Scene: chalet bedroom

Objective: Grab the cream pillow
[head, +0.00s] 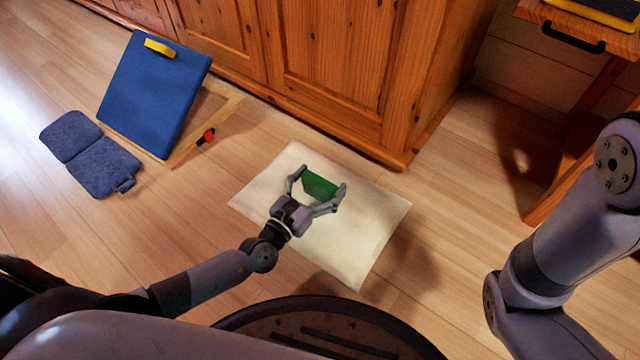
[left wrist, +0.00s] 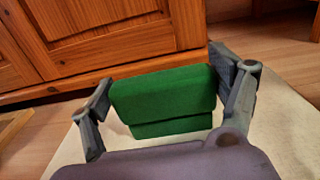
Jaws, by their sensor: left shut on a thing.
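The cream pillow (head: 370,228) lies flat on the wooden floor in front of the cabinet. It also shows in the left wrist view (left wrist: 285,130) below and around the gripper. My left gripper (head: 317,187) is over the pillow, shut on a green block-like object (head: 318,184). In the left wrist view the green object (left wrist: 165,98) sits between the two fingers of the gripper (left wrist: 168,92). I cannot tell whether the green object touches the pillow. My right arm shows at the right, but its gripper is out of view.
A wooden cabinet (head: 335,65) stands behind the pillow. A blue slanted board (head: 155,95) with a yellow strip and a dark blue folded pad (head: 90,152) are at the left. A wooden table (head: 590,35) is at the upper right.

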